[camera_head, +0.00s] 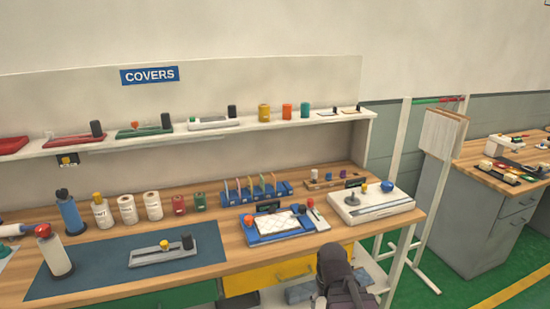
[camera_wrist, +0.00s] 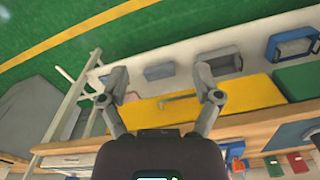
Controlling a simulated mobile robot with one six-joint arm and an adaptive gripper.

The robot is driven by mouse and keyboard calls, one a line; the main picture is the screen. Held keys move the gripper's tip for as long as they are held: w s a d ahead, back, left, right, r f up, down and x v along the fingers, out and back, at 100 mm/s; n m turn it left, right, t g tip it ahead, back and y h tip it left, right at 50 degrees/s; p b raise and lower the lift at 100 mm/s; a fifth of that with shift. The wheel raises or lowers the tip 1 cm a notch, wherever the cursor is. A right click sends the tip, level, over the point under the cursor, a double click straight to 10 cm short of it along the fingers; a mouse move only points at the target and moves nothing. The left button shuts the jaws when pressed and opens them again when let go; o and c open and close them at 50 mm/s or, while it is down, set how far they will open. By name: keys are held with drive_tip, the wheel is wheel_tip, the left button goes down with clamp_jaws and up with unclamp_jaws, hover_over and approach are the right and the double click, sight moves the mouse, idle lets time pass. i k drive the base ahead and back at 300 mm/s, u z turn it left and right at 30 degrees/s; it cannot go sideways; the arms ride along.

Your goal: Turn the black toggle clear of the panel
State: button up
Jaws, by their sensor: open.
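A grey fixture (camera_head: 150,257) with a long slot lies on the dark blue mat. It has a black knob (camera_head: 187,241) at its right end and a small yellow knob (camera_head: 164,245) beside it. Several fixtures on the shelf carry black knobs too, so I cannot tell for sure which one is the toggle. A blue tray (camera_head: 262,241) holds a white quilted pad (camera_head: 281,223), with a red-topped lever at its right. My gripper (camera_wrist: 161,82) is open and empty, in front of the bench's yellow drawer (camera_wrist: 245,101). It touches nothing visible.
The dark blue mat (camera_head: 90,272) covers the bench's left front. A white fixture (camera_head: 385,209) sits at the right end. Bottles and jars stand at the back. The shelf (camera_head: 260,123) overhangs the rear. Green floor (camera_wrist: 45,30) is open before the bench.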

sight(301, 209)
drive_tip(key=k, duration=1.3)
drive_tip(key=u, duration=0.3)
drive_tip(key=i, duration=1.25)
drive_tip(key=z, duration=0.55)
drive_tip(key=i, duration=0.7)
drive_tip(key=z, duration=0.35)
